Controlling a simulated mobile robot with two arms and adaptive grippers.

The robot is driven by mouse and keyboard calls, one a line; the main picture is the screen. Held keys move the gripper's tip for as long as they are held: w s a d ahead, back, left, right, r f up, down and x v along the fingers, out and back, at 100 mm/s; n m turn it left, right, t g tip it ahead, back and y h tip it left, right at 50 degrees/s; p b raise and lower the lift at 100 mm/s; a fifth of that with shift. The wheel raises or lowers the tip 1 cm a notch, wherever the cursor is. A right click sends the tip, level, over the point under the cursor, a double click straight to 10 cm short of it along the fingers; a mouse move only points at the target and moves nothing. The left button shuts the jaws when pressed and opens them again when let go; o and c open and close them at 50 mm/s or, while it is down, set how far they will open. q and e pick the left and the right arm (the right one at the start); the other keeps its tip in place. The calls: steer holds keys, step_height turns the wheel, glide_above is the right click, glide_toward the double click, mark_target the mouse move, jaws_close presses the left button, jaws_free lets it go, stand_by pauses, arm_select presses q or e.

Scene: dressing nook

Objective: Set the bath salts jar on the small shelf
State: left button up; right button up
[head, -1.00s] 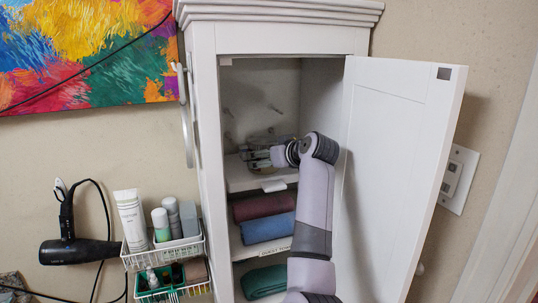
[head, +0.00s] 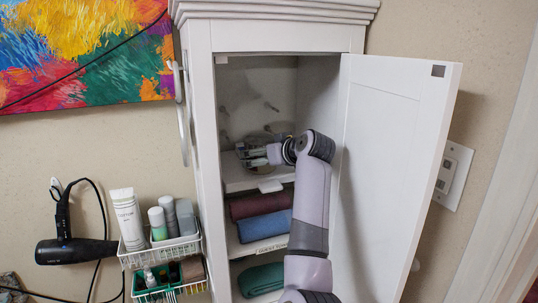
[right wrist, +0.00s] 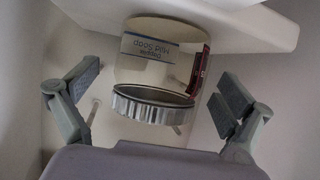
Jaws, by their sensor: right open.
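A clear jar with a ribbed metal lid (right wrist: 150,104) shows in the right wrist view. It appears upside down in that picture, with its base against a white shelf surface (right wrist: 255,30). Its label seems to read "Mild Soap"; I see no bath salts wording. My right gripper (head: 254,153) reaches into the cabinet's upper compartment. Its fingers are open, one on each side of the jar with gaps visible. In the head view the gripper mostly hides the jar. The white shelf (head: 236,186) is under the gripper. My left gripper is not in view.
The cabinet door (head: 395,170) stands open at right, close to my right arm. Folded towels (head: 262,206) fill lower shelves. At left are a wire basket (head: 160,256) of toiletries and a black hair dryer (head: 75,252). Hooks (head: 270,106) show on the compartment's back wall.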

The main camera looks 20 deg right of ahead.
steer(key=shift+s+r, duration=0.15)
steer(key=shift+s, duration=0.1)
steer(key=b+v, duration=0.2)
steer(key=v, duration=0.9)
steer(key=shift+s+r+b, duration=0.2)
steer(key=shift+s+b, duration=0.05)
steer(key=shift+b, duration=0.15)
steer(key=shift+d, duration=0.1)
